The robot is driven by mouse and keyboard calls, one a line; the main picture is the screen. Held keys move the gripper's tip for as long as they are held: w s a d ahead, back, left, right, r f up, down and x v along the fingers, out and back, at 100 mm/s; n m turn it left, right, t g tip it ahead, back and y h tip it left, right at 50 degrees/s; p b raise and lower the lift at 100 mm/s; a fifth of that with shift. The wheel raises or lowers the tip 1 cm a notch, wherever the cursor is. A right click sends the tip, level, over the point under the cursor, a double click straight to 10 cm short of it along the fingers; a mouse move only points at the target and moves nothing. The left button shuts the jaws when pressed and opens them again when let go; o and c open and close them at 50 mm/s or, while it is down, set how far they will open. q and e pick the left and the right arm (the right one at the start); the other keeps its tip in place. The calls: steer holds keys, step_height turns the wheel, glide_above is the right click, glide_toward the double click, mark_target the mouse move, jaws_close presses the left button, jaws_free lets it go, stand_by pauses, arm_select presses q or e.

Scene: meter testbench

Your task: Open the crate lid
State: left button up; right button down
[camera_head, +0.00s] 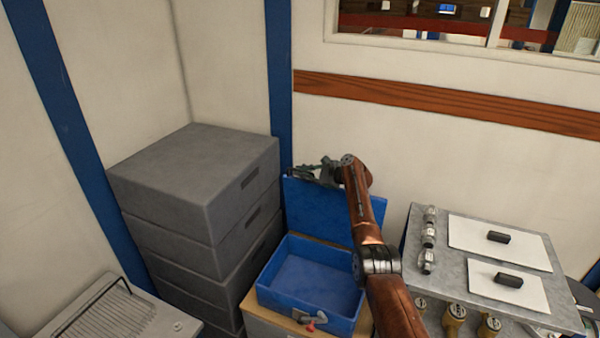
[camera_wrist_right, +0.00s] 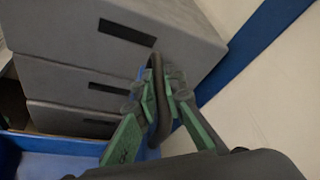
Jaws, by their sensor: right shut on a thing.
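The blue crate (camera_head: 277,298) sits open on a wooden-topped stand, and its inside looks empty. Its blue lid (camera_head: 318,212) stands up along the crate's back side, near the wall. My right gripper (camera_head: 322,170) is at the lid's upper edge. In the right wrist view, the green-padded fingers (camera_wrist_right: 163,95) are shut on a dark curved handle (camera_wrist_right: 157,110). My right arm hides the right part of the lid and part of the crate's right side. A red-tipped latch (camera_head: 316,319) shows at the crate's front. My left gripper is not in view.
A stack of grey cases (camera_head: 195,180) stands close to the left of the crate and also fills much of the right wrist view (camera_wrist_right: 110,60). A metal meter bench (camera_head: 480,215) with gauges stands to the right. The wall is close behind.

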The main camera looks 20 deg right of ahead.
steer(key=c, duration=2.4)
jaws_free()
steer(key=shift+d+f, duration=0.25)
steer(key=o, duration=0.4)
steer(key=shift+c, duration=0.2)
steer(key=shift+a, duration=0.25)
steer(key=shift+r, duration=0.1)
steer(key=shift+s+d+r, duration=0.2)
steer(key=shift+s+d, duration=0.15)
steer(key=shift+s, duration=0.15)
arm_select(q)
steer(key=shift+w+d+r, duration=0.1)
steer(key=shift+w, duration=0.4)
arm_select(e)
steer(key=v, duration=1)
steer(key=shift+s, duration=0.3)
